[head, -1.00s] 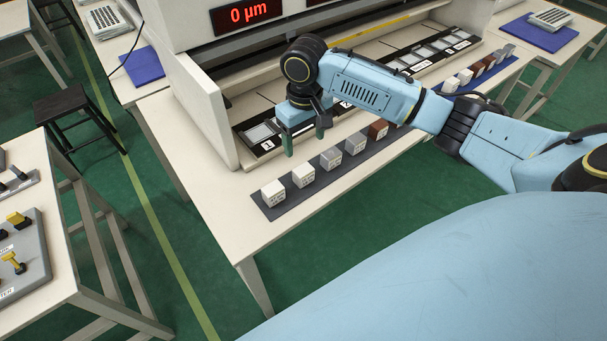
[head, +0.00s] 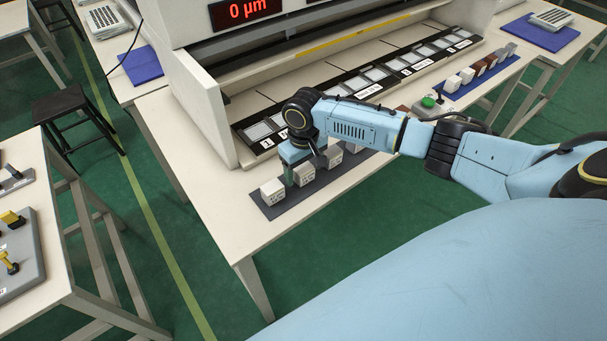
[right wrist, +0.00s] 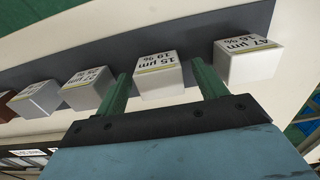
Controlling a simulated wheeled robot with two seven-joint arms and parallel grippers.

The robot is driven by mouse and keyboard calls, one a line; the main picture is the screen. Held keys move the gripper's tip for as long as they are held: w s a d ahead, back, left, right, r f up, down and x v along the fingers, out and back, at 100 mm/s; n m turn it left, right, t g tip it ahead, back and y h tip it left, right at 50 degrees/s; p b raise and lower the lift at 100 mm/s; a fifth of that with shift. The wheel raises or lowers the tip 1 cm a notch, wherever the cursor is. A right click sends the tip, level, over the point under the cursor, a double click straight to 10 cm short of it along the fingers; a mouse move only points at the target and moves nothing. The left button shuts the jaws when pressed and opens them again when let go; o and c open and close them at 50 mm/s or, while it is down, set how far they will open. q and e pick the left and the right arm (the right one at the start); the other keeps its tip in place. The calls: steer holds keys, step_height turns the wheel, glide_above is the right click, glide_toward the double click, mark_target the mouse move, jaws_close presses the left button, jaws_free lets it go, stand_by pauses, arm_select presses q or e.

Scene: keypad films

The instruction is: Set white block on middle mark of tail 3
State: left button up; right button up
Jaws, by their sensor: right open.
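My right gripper (head: 302,168) is open, pointing down over the row of blocks on the dark strip. In the right wrist view its green fingers (right wrist: 161,70) stand either side of a pale block (right wrist: 159,82) with a "15 µm" label, apart from it or barely touching; I cannot tell which. The whitest block in the head view (head: 272,191) stands at the near left end of the strip, left of the gripper; it seems to be the "47 µm" block (right wrist: 246,62). Black plates with grey square marks (head: 258,131) lie behind; their numbers are too small to read surely. My left gripper is out of view.
The dark strip (head: 283,208) also holds grey blocks, partly hidden by my arm. A second blue strip with several blocks (head: 478,70) and a green button (head: 428,102) are to the right. The white machine's side wall (head: 197,115) rises left of the plates.

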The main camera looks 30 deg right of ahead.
steer(key=shift+f, duration=0.1)
steer(key=c, duration=1.2)
steer(key=shift+c, duration=0.5)
